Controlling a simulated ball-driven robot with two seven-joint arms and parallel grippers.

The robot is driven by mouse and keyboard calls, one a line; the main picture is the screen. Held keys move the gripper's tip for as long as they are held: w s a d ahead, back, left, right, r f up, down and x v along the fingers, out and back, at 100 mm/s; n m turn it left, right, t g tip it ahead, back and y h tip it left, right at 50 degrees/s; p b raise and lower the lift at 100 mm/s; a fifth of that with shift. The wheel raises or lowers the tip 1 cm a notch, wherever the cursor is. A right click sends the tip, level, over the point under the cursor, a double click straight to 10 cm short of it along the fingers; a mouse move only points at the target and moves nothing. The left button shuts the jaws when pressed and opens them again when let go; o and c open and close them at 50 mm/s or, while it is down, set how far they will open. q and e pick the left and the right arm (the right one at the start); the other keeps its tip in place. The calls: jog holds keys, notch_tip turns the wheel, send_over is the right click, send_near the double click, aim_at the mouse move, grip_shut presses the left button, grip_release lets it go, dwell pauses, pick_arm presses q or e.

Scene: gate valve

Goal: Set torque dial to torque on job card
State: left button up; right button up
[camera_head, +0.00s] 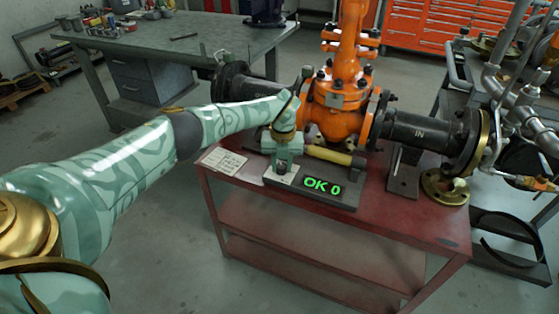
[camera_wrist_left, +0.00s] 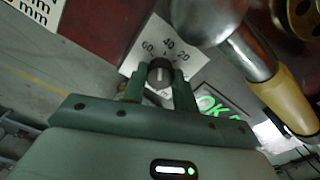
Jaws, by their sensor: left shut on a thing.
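The torque dial (camera_wrist_left: 160,72) is a dark round knob on a white scale plate (camera_wrist_left: 185,38), with 60, 40 and 20 readable in the left wrist view. My left gripper (camera_wrist_left: 158,88) is shut on the knob, one finger on each side. In the head view the left gripper (camera_head: 283,168) points down at the plate and hides the knob. A light mark shows on the knob, but I cannot tell its exact reading. The display (camera_head: 322,187) beside it reads "OK 0" in green. The job card (camera_head: 222,160) lies left of the dial; its text is unreadable there. My right gripper is out of view.
A yellow-handled tool (camera_head: 334,155) lies just behind the display. The orange valve (camera_head: 338,105) with black pipes stands behind on the red cart (camera_head: 400,215). A grey workbench (camera_head: 175,40) is at the back left. The cart's front right top is clear.

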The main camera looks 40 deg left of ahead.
aim_at(283, 165)
pick_arm(q)
jog(key=n, duration=0.1)
jog(key=n+p, duration=0.1)
jog(key=n, duration=0.1)
jog(key=shift+r+n, duration=0.2)
jog(key=shift+n, duration=0.1)
jog(key=shift+f+n+p, duration=0.1)
jog(key=shift+n+p, duration=0.35)
jog(key=shift+n, duration=0.85)
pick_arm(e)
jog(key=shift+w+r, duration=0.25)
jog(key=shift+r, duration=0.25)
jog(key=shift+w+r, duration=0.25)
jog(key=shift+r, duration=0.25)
pick_arm(q)
jog(key=o, duration=1)
jog(key=shift+c, duration=0.2)
notch_tip(283, 165, up, 16)
jog(key=p, duration=0.6)
jog(key=shift+w, duration=0.2)
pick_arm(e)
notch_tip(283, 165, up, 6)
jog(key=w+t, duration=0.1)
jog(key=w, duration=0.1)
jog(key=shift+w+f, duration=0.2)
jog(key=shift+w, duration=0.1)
